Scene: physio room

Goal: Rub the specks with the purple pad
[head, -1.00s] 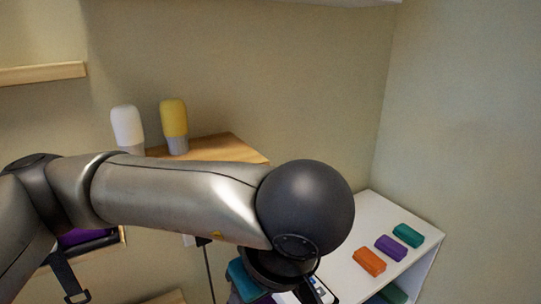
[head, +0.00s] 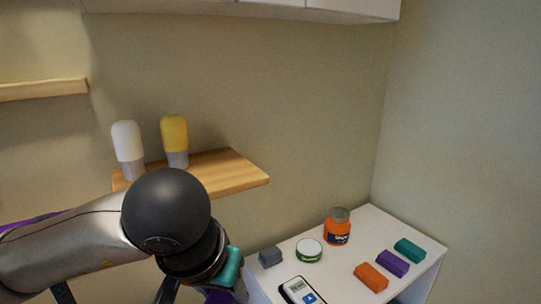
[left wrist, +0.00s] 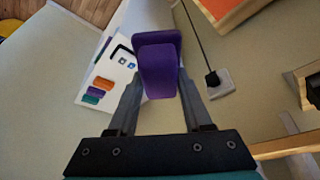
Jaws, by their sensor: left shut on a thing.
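The purple pad (left wrist: 158,65) is held between the two fingers of my left gripper (left wrist: 160,88) in the left wrist view. That gripper is shut on it, and the pad is clear of any surface there. In the head view my left arm comes in from the left, and its hand is at the bottom edge, left of the white cabinet top; the fingertips are not clear there. I see no specks in either view. My right gripper is not in view.
The white cabinet top (head: 325,268) bears orange (head: 371,277), purple (head: 392,263) and teal (head: 409,250) blocks, an orange jar (head: 337,228), a green-rimmed tin (head: 309,250), a grey block (head: 270,257) and a device (head: 300,291). A wooden shelf (head: 225,175) holds white (head: 128,145) and yellow (head: 174,135) bottles.

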